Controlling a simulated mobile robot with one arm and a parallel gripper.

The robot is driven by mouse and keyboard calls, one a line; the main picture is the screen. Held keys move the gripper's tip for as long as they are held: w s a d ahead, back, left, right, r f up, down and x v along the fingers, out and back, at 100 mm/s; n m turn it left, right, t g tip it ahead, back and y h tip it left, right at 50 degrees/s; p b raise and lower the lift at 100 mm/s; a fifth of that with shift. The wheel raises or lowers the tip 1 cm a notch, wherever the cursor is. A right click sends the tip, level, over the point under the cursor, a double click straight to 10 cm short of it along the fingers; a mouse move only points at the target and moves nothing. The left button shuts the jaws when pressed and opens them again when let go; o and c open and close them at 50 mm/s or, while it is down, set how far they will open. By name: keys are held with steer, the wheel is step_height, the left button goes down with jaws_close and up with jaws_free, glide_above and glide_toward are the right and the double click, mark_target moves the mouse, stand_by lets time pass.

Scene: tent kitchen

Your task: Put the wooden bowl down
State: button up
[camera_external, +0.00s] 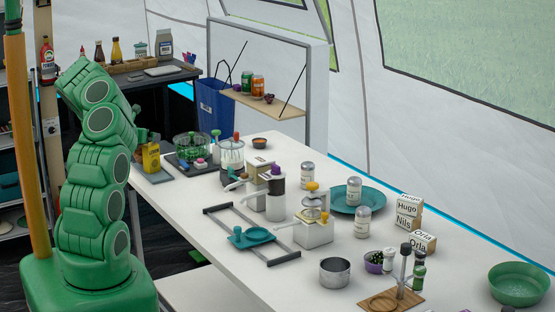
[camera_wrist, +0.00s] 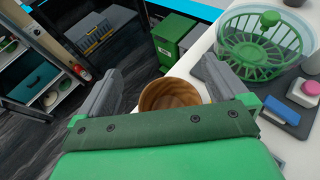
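The wooden bowl (camera_wrist: 170,93) is round and brown, and shows in the wrist view between my two grey fingers. Its near part is hidden by my gripper's green body. My gripper (camera_wrist: 158,78) has its fingers wide apart, with a clear gap between the left finger and the bowl; the right finger overlaps or lies close to the bowl's right side. I cannot tell what the bowl rests on. In the external view my arm is folded at the left, its gripper end is hidden, and I cannot make out the wooden bowl.
The table holds jars, a teal plate (camera_external: 343,205) and a green bowl (camera_external: 518,288). Shelves (camera_wrist: 50,85) stand at the wrist view's left. Bare table shows at its front.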

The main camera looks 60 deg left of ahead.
steer(key=shift+r, duration=0.25)
steer(key=shift+r, duration=0.35)
steer(key=v, duration=1.2)
stand_by(0.7)
